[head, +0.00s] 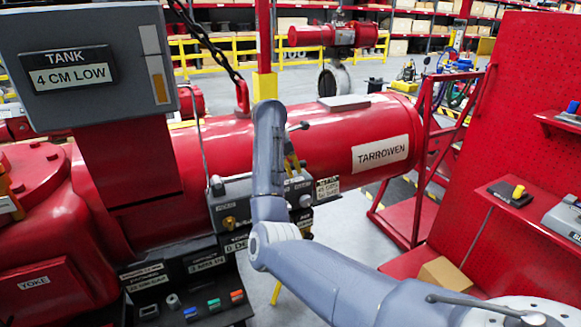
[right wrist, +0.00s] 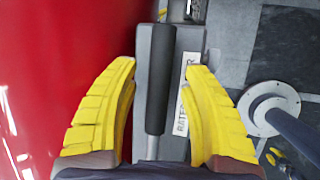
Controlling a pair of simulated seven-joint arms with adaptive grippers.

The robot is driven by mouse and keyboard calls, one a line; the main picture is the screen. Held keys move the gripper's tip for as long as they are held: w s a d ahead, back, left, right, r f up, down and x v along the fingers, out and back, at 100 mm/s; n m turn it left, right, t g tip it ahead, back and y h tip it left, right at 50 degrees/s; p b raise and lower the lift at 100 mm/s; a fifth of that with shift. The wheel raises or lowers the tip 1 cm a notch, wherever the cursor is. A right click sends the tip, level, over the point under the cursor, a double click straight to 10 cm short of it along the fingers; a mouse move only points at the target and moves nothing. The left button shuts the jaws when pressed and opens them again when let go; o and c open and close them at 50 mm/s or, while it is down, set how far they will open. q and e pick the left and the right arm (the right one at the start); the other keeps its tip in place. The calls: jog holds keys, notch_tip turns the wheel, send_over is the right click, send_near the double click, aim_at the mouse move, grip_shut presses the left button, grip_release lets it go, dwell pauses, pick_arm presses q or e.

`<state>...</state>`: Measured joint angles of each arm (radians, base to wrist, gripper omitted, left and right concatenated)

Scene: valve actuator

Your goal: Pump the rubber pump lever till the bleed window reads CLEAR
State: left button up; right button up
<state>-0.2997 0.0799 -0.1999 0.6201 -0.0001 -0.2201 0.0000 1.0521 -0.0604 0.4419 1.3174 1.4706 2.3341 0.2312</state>
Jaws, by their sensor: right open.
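The black rubber pump lever (right wrist: 156,75) runs lengthwise over a grey housing (right wrist: 182,60) in the right wrist view. My right gripper (right wrist: 162,67) is open, with one yellow finger on each side of the lever; gaps show between the fingers and the lever. In the head view my right gripper (head: 291,160) is mostly hidden behind my own arm, above the grey control box (head: 235,200). I cannot make out the bleed window's reading. The tank sign (head: 67,69) reads 4 CM LOW. My left gripper is not in view.
The red cylinder (head: 335,140) marked TARROWEN lies behind the control box and close on the left in the wrist view. A black panel (head: 180,275) with coloured switches stands below. A red pegboard (head: 530,90) with shelves is at the right.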

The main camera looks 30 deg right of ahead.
jog(key=shift+w+d+f, duration=0.1)
jog(key=shift+d+f, duration=0.1)
jog(key=shift+f, duration=0.2)
jog(key=shift+c, duration=0.5)
grip_shut()
